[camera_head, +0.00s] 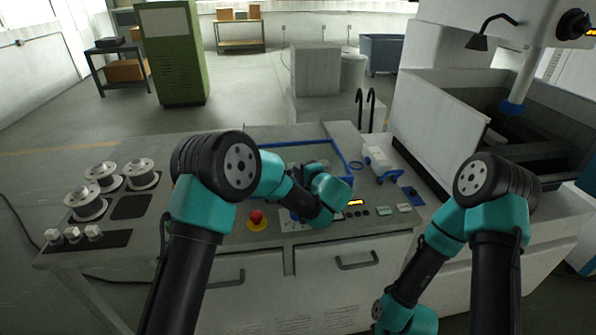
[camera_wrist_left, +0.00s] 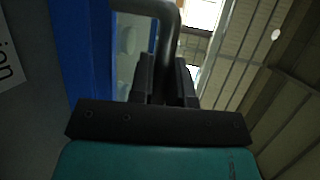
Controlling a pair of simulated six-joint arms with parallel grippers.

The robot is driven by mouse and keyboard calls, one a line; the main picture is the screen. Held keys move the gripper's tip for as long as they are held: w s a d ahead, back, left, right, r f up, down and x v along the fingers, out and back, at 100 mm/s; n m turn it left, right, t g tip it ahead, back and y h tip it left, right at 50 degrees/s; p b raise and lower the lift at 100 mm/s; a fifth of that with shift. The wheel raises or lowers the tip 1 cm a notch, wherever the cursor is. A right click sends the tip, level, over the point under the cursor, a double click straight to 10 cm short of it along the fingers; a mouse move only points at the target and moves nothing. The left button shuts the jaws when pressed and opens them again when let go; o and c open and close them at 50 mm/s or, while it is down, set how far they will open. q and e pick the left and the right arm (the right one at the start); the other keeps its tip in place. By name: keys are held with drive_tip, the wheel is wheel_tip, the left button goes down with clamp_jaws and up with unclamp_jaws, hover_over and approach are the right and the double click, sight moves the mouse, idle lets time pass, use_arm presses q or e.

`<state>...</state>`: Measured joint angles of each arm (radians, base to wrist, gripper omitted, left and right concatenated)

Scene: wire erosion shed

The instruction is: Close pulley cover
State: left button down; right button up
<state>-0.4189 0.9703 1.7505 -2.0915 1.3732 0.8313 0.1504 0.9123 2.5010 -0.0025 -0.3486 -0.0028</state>
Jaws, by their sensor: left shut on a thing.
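The pulley cover has a blue frame (camera_wrist_left: 68,50) with a pale window beside it, close up in the left wrist view. A grey bent bar handle (camera_wrist_left: 155,8) stands out from it. My left gripper (camera_wrist_left: 168,75) is shut on this handle. In the head view the blue frame (camera_head: 344,163) shows on the bench behind my left wrist. My left forearm and wrist hide the frame's near side, the handle and the fingertips there. I cannot tell the cover's exact angle. My right arm hangs low at the right, and its gripper is outside the picture.
Several wire spools (camera_head: 101,178) stand on the bench's left. A red emergency button (camera_head: 257,216) and a small lit display (camera_head: 355,202) sit near the front edge. A white device (camera_head: 379,160) lies right of the frame. The large machine (camera_head: 440,115) stands at the right.

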use_arm(q)
drive_tip(key=c, duration=1.1)
unclamp_jaws()
drive_tip(key=shift+s, duration=0.1)
drive_tip(key=shift+s+d, duration=0.1)
drive_tip(key=shift+d, duration=0.05)
drive_tip(key=v, duration=1.7)
drive_tip(key=shift+s, duration=0.1)
